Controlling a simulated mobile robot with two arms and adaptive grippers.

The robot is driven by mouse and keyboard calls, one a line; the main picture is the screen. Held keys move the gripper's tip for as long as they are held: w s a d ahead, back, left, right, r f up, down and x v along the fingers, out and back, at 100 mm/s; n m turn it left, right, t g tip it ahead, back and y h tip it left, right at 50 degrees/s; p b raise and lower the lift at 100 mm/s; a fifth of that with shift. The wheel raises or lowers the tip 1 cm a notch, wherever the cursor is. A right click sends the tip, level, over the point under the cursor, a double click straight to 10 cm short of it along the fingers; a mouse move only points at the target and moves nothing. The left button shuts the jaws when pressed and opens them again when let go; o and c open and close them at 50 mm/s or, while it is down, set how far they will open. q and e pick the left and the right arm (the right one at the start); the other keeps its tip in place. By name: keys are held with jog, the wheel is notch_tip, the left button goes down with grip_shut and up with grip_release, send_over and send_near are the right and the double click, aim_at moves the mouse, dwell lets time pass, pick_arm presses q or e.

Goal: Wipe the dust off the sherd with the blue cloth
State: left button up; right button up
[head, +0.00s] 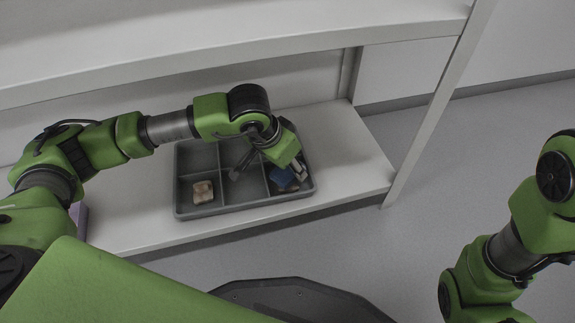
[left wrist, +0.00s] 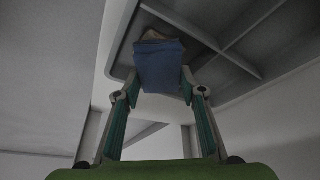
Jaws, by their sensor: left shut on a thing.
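My left gripper (head: 292,174) reaches down into the front right compartment of a grey divided tray. It is shut on the blue cloth (head: 281,177), which also shows between the fingertips in the left wrist view (left wrist: 160,66). A brownish sherd (left wrist: 152,35) shows just beyond the cloth in the left wrist view, mostly hidden by it. I cannot tell whether cloth and sherd touch. A second, beige sherd (head: 203,191) lies in the tray's front left compartment. My right arm is at the right of the head view, its gripper out of frame.
The grey tray (head: 245,207) stands on a white shelf (head: 353,165), with another shelf board (head: 220,45) above it. A white post (head: 432,115) stands at the right. A purple thing (head: 80,217) shows partly behind my left arm. The shelf right of the tray is clear.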

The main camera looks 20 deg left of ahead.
pick_arm(q)
jog(key=shift+s+a+f, duration=0.1)
jog(key=shift+s+a, duration=0.4)
jog(key=shift+a, duration=0.1)
jog(key=shift+w+d, duration=0.55)
jog(key=shift+d, duration=0.15)
jog(key=shift+s+a, duration=0.5)
jog(key=shift+a, duration=0.2)
jog(key=shift+w+d, duration=0.5)
jog(key=shift+d, duration=0.2)
dwell(1.0)
jog(key=shift+r+p, duration=2)
jog(key=shift+r, duration=1.05)
